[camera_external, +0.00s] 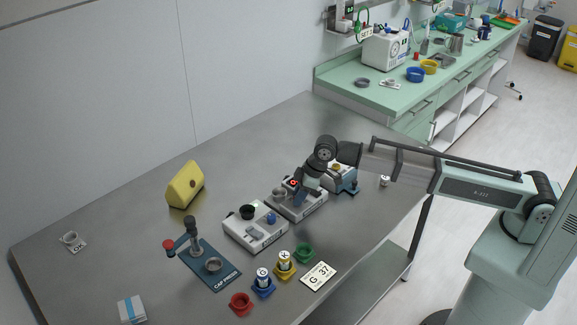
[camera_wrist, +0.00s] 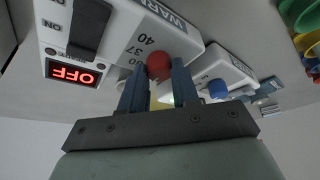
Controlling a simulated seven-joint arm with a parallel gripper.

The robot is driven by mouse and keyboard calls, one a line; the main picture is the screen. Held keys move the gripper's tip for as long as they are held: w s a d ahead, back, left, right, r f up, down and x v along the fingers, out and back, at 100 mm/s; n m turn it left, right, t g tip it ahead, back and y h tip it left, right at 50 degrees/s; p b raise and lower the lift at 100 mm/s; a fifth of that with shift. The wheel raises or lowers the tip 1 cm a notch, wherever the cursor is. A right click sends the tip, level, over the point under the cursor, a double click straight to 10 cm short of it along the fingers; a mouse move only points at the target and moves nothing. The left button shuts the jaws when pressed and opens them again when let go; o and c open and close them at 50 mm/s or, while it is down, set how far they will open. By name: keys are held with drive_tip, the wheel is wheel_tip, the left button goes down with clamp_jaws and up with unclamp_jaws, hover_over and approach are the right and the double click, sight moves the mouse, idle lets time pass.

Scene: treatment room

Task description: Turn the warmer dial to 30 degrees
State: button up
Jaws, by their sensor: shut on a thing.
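The warmer (camera_external: 300,211) is a white box on the steel table, partly hidden under my arm in the external view. In the wrist view its panel (camera_wrist: 62,42) appears upside down, with a dark switch (camera_wrist: 88,25) and a red display (camera_wrist: 74,72) reading OFF. The warmer dial (camera_wrist: 158,66) is a red round knob beside the printed marks 40 and 37; the marks beyond are partly hidden by a finger. My gripper (camera_wrist: 159,76) is shut on the dial, one blue-grey finger on each side. The dial's pointer cannot be made out.
A white device with a blue knob (camera_external: 270,218) stands left of the warmer, close by. A blue device (camera_external: 345,184) stands behind it to the right. A cap press (camera_external: 212,268), coloured cups (camera_external: 241,303) and a yellow wedge (camera_external: 185,186) stand further left and in front.

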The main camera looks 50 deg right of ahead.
clamp_jaws()
drive_tip(key=shift+m, duration=0.3)
drive_tip(key=m+t+h, duration=0.1)
drive_tip(key=m, duration=0.2)
drive_tip(key=shift+s+a, duration=0.1)
drive_tip(key=shift+a+m+h, duration=0.1)
drive_tip(key=shift+m+h, duration=0.7)
drive_tip(key=shift+m, duration=1.3)
drive_tip(key=o, duration=0.7)
unclamp_jaws()
